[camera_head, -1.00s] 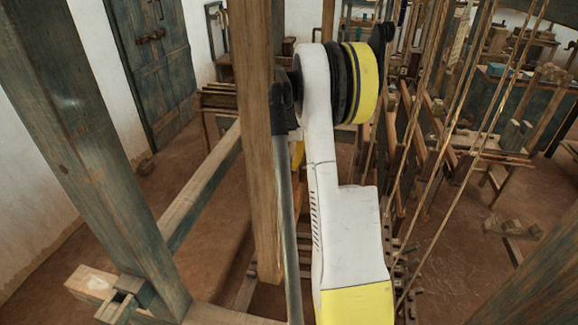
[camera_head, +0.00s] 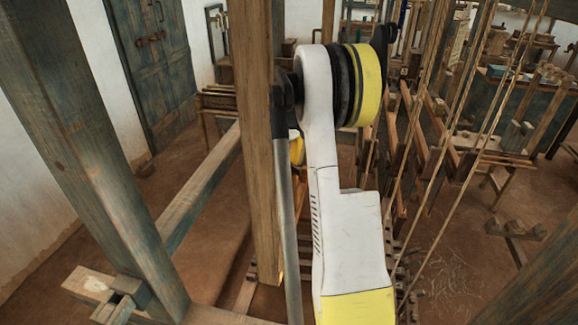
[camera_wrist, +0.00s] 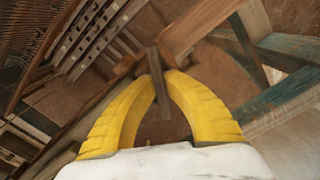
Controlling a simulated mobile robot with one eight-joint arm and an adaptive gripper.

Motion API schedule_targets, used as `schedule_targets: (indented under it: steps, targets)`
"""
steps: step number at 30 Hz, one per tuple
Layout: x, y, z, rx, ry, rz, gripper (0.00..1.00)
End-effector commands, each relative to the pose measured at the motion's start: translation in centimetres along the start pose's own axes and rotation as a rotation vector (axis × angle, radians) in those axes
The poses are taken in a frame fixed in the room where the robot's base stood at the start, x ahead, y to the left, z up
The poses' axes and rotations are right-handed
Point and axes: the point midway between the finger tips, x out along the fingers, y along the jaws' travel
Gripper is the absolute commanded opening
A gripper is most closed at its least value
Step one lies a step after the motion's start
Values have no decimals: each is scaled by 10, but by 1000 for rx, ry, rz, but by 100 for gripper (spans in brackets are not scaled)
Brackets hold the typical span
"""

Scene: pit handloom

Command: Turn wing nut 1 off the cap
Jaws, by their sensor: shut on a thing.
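In the wrist view, the two yellow fingers of my gripper (camera_wrist: 158,84) close in from both sides. A dark, narrow, flat piece (camera_wrist: 155,60) stands between their tips, and the fingers are shut on it. It appears to be wing nut 1, but its shape is not clear enough to be sure. The cap cannot be told apart from the wooden beams behind the fingertips. In the head view my arm and the wooden post hide the wing nut, the cap and the fingertips.
A tall wooden post (camera_head: 257,130) stands close beside my arm. A thick blue-grey post (camera_head: 90,150) and a low rail (camera_head: 200,187) are at the left. Thin cords (camera_head: 452,130) run diagonally at the right. Bare floor (camera_head: 215,255) shows between the beams.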

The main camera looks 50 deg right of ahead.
Motion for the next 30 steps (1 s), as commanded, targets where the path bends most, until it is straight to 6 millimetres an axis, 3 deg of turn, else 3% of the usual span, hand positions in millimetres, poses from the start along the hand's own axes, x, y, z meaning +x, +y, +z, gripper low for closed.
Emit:
schedule_targets:
  steps: [15,30]
  targets:
    - [1,0,0,-405,0,-1,0]
    - [0,0,0,-531,0,-1,0]
